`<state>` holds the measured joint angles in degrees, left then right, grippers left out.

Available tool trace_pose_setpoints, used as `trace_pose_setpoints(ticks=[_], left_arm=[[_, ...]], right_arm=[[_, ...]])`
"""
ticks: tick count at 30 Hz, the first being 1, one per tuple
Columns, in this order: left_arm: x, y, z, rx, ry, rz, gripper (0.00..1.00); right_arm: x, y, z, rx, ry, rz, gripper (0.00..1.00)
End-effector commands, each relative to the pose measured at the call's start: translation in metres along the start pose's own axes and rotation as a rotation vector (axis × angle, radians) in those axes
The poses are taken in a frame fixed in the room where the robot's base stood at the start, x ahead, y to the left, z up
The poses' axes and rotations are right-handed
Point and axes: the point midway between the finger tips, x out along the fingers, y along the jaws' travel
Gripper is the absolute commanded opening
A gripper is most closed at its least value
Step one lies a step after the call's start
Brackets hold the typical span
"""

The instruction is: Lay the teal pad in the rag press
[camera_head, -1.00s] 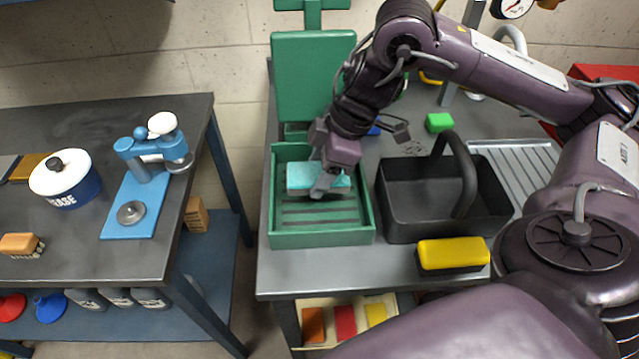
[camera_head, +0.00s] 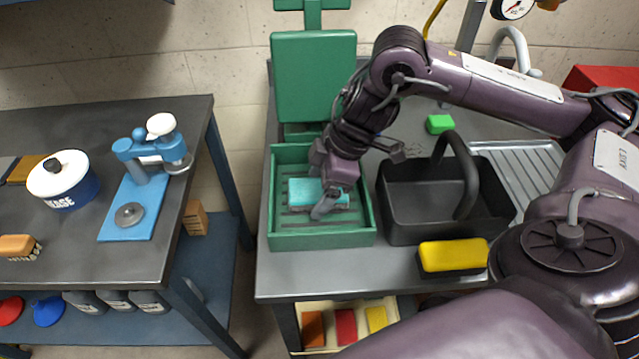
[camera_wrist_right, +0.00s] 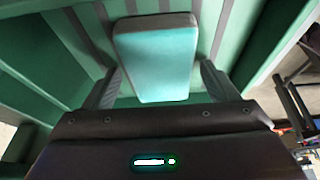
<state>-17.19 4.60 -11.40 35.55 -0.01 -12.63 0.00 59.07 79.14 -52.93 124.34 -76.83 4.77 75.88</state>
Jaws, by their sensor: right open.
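The teal pad (camera_head: 309,192) lies inside the green rag press (camera_head: 322,239), a slatted tray with its lid (camera_head: 313,78) standing open at the back. My right gripper (camera_head: 326,192) is down in the press at the pad, partly hiding its right end. In the right wrist view the pad (camera_wrist_right: 157,60) lies between the two fingers (camera_wrist_right: 165,88), which stand apart with a gap on each side of it. The right gripper is open. My left gripper is not in view.
A dark carrying caddy (camera_head: 428,222) stands right of the press. A yellow sponge (camera_head: 453,254) lies in front of it and a green block (camera_head: 439,124) behind. The left bench holds a blue stand press (camera_head: 147,180) and a white-lidded pot (camera_head: 64,180).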

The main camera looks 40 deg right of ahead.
Motion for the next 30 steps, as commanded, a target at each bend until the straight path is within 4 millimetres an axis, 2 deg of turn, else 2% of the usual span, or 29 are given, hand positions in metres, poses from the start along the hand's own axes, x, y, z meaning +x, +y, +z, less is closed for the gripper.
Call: trace_pose_setpoints(ticks=[5, 8, 14, 16, 21, 25, 30], left_arm=[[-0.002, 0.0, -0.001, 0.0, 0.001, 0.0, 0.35], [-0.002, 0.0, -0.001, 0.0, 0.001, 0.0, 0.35], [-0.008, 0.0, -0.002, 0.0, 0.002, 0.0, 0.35], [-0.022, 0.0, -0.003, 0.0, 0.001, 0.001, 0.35], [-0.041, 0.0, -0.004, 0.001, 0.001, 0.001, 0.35], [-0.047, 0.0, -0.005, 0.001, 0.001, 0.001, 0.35], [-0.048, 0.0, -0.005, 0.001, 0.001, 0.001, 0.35]], right_arm=[[-0.005, 0.001, -0.002, -0.001, 0.001, 0.002, 0.8], [-0.018, 0.001, -0.002, -0.001, 0.002, 0.003, 0.8], [-0.062, 0.001, -0.002, -0.001, 0.001, 0.005, 0.8], [-0.084, 0.001, -0.004, 0.001, 0.0, 0.004, 0.8], [-0.111, 0.0, -0.003, 0.0, -0.001, 0.002, 0.8], [-0.121, 0.0, -0.002, 0.0, 0.0, 0.0, 0.8], [-0.123, 0.0, -0.001, -0.001, 0.0, 0.0, 0.8]])
